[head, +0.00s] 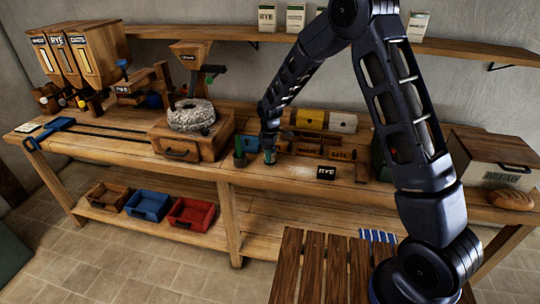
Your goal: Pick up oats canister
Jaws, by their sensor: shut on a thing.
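My gripper (269,152) is low over the middle of the workbench, shut on a small dark green thing (269,158). The gripper hides most of that thing, and I cannot tell whether it is the oats canister. Its lower end is close to the bench top; I cannot tell whether it touches. A wooden block or bin front (341,154) to the right seems to read OATS. Behind it stand a yellow container (310,118) and a white container (343,122), whose labels are too small to read.
A dark green upright thing (240,156) stands just left of my gripper. A black RYE sign (326,173) is to the right. A mill with a grey stone (191,116) stands left. A bread box (492,158) and a loaf (511,200) are far right.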

